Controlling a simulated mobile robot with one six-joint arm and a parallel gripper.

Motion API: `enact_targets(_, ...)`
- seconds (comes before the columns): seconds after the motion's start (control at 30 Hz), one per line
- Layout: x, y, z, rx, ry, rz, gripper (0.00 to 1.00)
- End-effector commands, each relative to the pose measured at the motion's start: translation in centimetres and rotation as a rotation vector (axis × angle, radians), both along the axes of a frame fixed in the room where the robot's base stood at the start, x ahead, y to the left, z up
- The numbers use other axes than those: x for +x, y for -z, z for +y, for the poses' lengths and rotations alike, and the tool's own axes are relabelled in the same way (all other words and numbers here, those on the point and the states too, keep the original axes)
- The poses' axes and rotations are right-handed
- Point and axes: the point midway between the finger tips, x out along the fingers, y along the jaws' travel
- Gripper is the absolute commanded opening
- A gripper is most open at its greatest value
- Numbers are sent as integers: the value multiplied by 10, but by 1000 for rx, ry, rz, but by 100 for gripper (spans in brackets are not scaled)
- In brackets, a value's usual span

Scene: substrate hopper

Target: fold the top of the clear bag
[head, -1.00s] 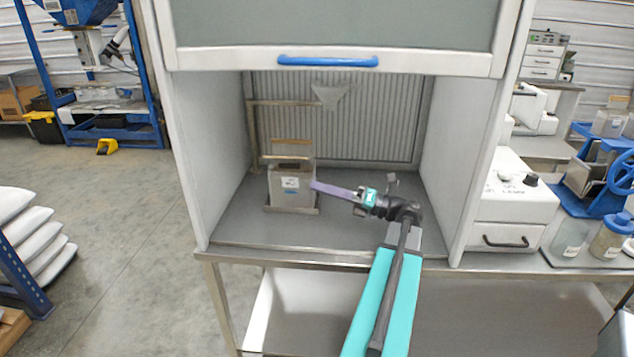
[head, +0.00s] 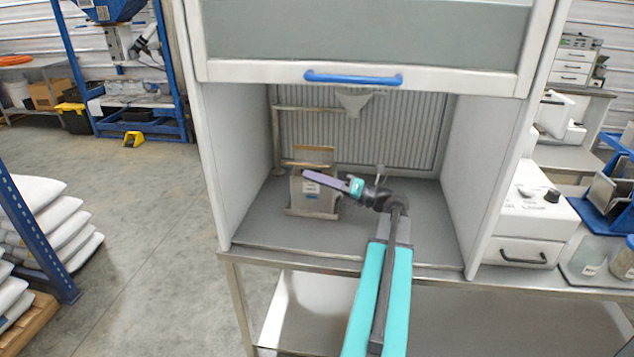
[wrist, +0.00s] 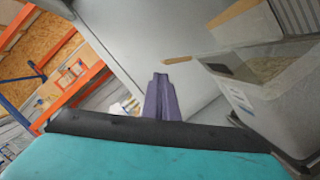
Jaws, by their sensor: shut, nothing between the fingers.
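The clear bag (head: 318,197) stands upright on a small metal stand (head: 303,214) inside the hooded cabinet, with a white label on its front. Its upper part is brownish and rises against the stand's frame. In the wrist view the bag (wrist: 275,105) is at the right, with its open top and brown contents showing. My gripper (head: 308,176) has long purple fingers, pressed together and empty. In the head view they lie across the front of the bag's upper part. In the wrist view the fingers (wrist: 161,80) point left of the bag, apart from it.
The cabinet's side walls and raised sash with a blue handle (head: 353,78) enclose the space. A small funnel (head: 354,102) hangs at the back.

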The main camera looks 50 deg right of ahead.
Motion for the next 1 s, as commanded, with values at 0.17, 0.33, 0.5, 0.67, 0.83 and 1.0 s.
enact_targets(0.17, 4, -8, -7, 0, 0, 0, 0)
enact_targets(0.33, 4, -8, -8, 0, 0, 0, 0)
enact_targets(0.5, 4, -8, -8, 0, 1, 1, 0)
enact_targets(0.67, 4, -8, -8, 2, 0, 1, 0)
enact_targets(0.83, 7, -10, -6, 10, -5, 7, 0)
enact_targets(1.0, 11, -11, -4, 31, -11, 20, 0)
